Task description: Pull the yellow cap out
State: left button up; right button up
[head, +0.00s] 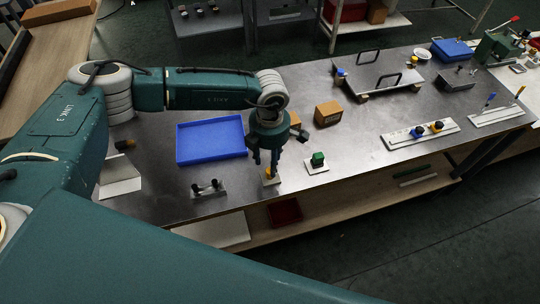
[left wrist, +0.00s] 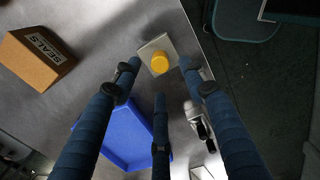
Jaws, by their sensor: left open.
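The yellow cap (left wrist: 159,63) sits in a small pale square block (left wrist: 150,48) on the metal table, near its front edge. In the head view the cap (head: 269,172) is just below my left gripper (head: 266,163) and partly hidden by its fingers. In the left wrist view the left gripper (left wrist: 158,95) is open, with its blue fingers spread and nothing between them. The cap lies beyond the fingertips, apart from them as far as I can tell. My right gripper is not in view.
A blue tray (head: 180,158) lies left of the gripper. A cardboard box (head: 328,113) marked SEALS stands behind, and a block with a green cap (head: 318,159) stands right. A small fixture with black knobs (head: 208,189) is left, near the front edge.

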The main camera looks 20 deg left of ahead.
pick_arm(q)
notch_tip(320, 180, down, 6)
jog(key=b, duration=0.2)
jog(key=shift+b, duration=0.3)
jog(key=shift+c, duration=0.3)
jog(key=shift+r, duration=0.1)
grip_shut()
